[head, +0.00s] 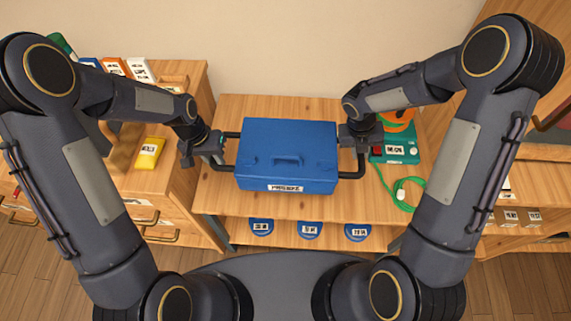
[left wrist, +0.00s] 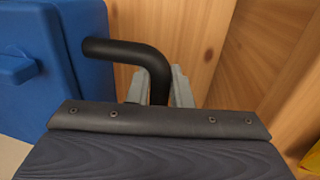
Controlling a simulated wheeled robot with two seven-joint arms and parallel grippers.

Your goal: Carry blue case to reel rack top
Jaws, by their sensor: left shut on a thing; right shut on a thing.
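The blue case (head: 288,155) has a lid handle, a white front label and a black bar handle at each side. In the head view it is level above or on the wooden rack top (head: 235,207); I cannot tell if it touches. My left gripper (head: 218,154) is shut on the case's left black handle. That handle (left wrist: 135,52) also shows in the left wrist view, between the grey fingers (left wrist: 165,88), beside the blue case (left wrist: 65,60). My right gripper (head: 362,142) is shut on the case's right black handle. Its fingertips are partly hidden.
A green device (head: 400,148) with an orange reel and a green cable (head: 407,190) lies right of the case. Several blue round things (head: 310,229) sit on the shelf below. A wooden cabinet at left holds a yellow box (head: 149,153). Free wood shows in front of the case.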

